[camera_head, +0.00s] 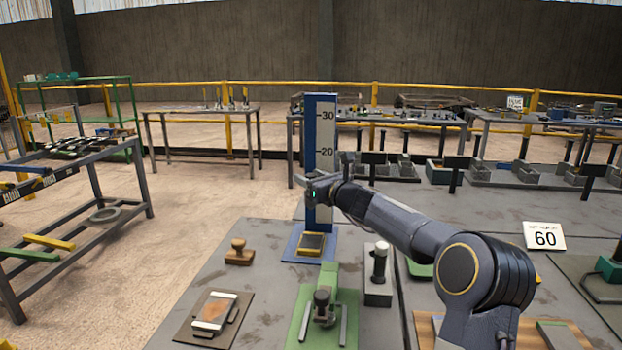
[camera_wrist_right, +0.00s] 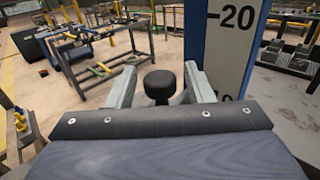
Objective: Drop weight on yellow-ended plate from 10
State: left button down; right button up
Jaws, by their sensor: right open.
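The plate with yellow ends (camera_head: 311,244) lies on the blue base (camera_head: 291,254) of an upright scale board. My right gripper (camera_head: 316,188) is open in front of the board, below the 20 mark and above the plate. In the right wrist view, a black round-topped weight (camera_wrist_right: 160,86) is between the open fingers (camera_wrist_right: 160,74); I cannot tell whether they touch it. My left gripper is not in view.
A wooden knob block (camera_head: 239,253), a green clamp device (camera_head: 324,300) and a grey stand with a cylinder (camera_head: 379,265) surround the plate on the grey table. Free floor lies left of the table.

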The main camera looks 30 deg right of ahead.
jog(key=s+b, duration=0.1)
jog(key=s, duration=0.6)
jog(key=shift+s+d+b, duration=0.35)
jog(key=shift+s, duration=0.05)
